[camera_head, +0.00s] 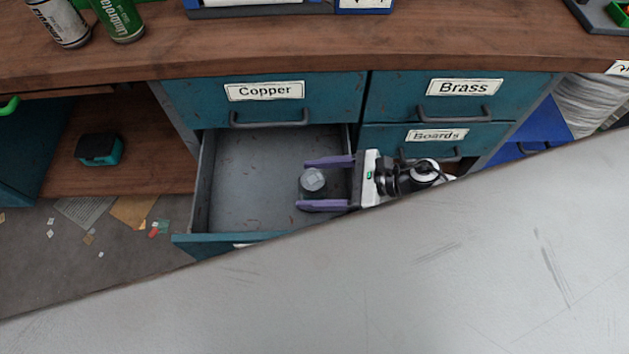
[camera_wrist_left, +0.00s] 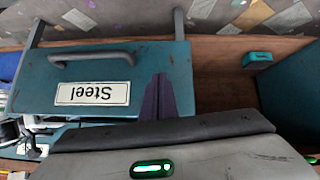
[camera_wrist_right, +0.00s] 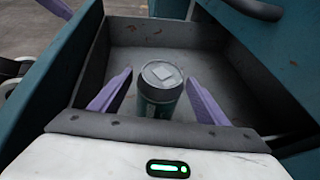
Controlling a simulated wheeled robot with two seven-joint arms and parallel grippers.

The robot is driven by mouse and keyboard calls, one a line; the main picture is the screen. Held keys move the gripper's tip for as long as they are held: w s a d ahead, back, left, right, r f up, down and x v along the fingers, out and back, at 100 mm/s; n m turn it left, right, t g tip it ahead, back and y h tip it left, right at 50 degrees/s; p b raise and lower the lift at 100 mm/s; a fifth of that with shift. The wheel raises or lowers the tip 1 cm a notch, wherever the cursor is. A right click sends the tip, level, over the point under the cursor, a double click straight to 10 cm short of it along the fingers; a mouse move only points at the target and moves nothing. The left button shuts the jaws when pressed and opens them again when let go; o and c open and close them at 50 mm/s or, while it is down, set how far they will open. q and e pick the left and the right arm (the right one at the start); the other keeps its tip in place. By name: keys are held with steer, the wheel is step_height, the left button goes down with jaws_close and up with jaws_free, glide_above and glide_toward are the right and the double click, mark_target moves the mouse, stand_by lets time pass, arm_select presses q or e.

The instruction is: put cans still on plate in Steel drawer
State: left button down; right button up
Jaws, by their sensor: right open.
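The Steel drawer (camera_head: 245,190) is pulled open below the Copper drawer (camera_head: 290,95); its front and label show upside down in the left wrist view (camera_wrist_left: 93,93). A dark can with a grey top (camera_head: 313,180) stands upright inside it, and shows in the right wrist view (camera_wrist_right: 160,90). My right gripper (camera_head: 326,178) is open inside the drawer, with one purple finger on each side of the can. My left gripper (camera_wrist_left: 160,97) has its fingers together, empty, near the drawer front. A white can (camera_head: 60,22) and a green can (camera_head: 120,18) stand on the countertop.
The wooden counter (camera_head: 300,50) overhangs the drawers. Brass (camera_head: 460,97) and Boards (camera_head: 437,137) drawers are shut at right. A large grey surface (camera_head: 420,270) covers the lower front. A teal box (camera_head: 98,150) sits on the shelf at left. The drawer's left part is clear.

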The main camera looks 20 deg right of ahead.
steer(key=shift+r+p, duration=0.45)
steer(key=shift+r, duration=0.1)
steer(key=shift+s+d+r, duration=0.1)
steer(key=shift+d+r, duration=0.1)
steer(key=shift+d, duration=0.1)
arm_select(q)
steer(key=shift+w+a+r+p, duration=0.1)
steer(key=shift+a+r+p, duration=0.05)
steer(key=shift+r+p, duration=0.15)
arm_select(e)
steer(key=v, duration=1.1)
steer(key=shift+s+d+f, duration=0.1)
steer(key=shift+s, duration=0.05)
arm_select(q)
steer(key=shift+r, duration=0.1)
